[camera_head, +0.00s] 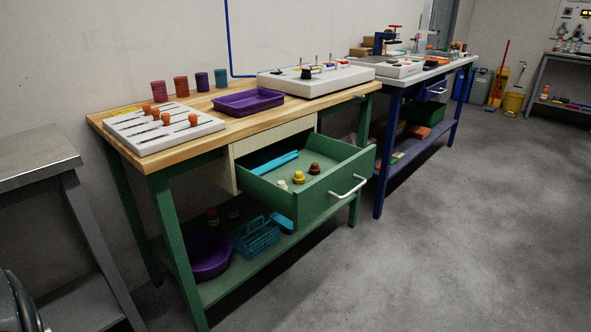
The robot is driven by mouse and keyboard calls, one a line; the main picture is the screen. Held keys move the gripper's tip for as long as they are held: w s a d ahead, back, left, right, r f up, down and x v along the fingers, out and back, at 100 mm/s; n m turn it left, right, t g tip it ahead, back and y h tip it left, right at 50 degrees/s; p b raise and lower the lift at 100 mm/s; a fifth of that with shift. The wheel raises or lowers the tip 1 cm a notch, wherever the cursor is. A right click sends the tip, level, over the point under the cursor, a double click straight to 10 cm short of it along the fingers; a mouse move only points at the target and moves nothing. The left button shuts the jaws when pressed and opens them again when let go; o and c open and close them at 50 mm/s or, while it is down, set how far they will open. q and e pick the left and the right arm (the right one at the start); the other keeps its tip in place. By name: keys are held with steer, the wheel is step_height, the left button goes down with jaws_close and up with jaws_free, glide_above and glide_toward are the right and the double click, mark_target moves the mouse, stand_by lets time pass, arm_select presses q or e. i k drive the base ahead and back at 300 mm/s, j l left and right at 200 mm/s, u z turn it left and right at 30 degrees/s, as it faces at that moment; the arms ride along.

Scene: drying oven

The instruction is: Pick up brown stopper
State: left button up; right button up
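The brown stopper (314,168) stands in the open green drawer (318,205) of the wooden-topped workbench, toward the drawer's right side. A yellow stopper (298,177) and a white stopper (282,185) are beside it, in a row running toward the front left. A blue bar-shaped item (276,162) lies farther left in the drawer. Neither of my grippers shows in the head view.
The drawer sticks out with its white handle (348,186) facing the open grey floor. On the benchtop are a white rack (150,142) with orange-topped pieces, a purple tray (248,108) and several coloured cups. A metal table (38,155) stands left.

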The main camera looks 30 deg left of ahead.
mark_target(315, 169)
steer(key=i+u, duration=0.15)
steer(key=u, duration=0.3)
steer(key=i+l+u, duration=0.1)
steer(key=u, duration=0.35)
steer(key=i+l+u, duration=0.15)
steer(key=u, duration=0.35)
steer(key=i+l+u, duration=0.2)
steer(key=l, duration=0.15)
steer(key=l+u, duration=0.2)
steer(key=l, duration=0.15)
steer(key=i+l+u, duration=0.2)
steer(key=l, duration=0.15)
steer(key=i+l+u, duration=0.1)
steer(key=l, duration=0.45)
steer(key=i+l+u, duration=0.15)
steer(key=l, duration=0.45)
steer(key=k, duration=0.05)
